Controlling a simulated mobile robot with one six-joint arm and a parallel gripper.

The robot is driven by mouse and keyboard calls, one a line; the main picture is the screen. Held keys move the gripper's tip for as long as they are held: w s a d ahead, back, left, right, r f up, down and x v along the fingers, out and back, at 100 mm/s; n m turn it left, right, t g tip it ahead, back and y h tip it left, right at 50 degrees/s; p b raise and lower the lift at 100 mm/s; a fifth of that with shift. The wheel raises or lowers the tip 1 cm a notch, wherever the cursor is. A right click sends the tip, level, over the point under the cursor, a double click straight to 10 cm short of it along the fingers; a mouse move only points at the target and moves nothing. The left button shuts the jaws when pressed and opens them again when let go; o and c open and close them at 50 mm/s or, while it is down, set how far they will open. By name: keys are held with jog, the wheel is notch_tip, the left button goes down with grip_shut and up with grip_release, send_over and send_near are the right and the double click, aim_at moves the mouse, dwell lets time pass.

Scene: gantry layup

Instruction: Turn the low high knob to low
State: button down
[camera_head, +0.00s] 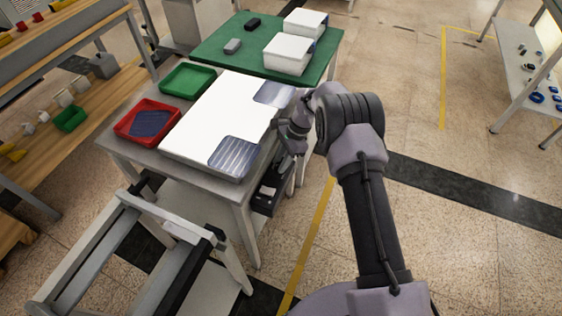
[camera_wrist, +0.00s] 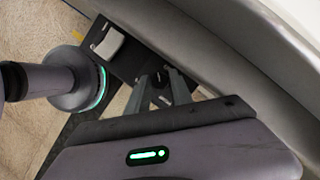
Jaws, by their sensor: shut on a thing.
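The black control box (camera_head: 265,199) hangs under the front edge of the grey table in the head view. In the wrist view its dark panel (camera_wrist: 128,62) carries a pale rocker-like part (camera_wrist: 109,44) and small white marks too small to read. My gripper (camera_wrist: 158,76) is at the panel, shut on the small dark knob between its fingertips. The knob is mostly hidden by the fingers, and I cannot tell which way it points. In the head view my arm reaches down beside the table and hides the fingertips.
The table edge (camera_wrist: 235,40) runs close beside my gripper. On the table (camera_head: 128,152) are a white board (camera_head: 215,105), a red tray (camera_head: 122,128) and a green tray (camera_head: 187,80). A grey metal frame (camera_head: 95,255) stands front left. The floor to the right is open.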

jog(key=c, duration=1.4)
grip_release()
jog(key=shift+c, duration=0.2)
jog(key=p+v, duration=0.6)
jog(key=v, duration=1.1)
jog(key=shift+r, duration=0.2)
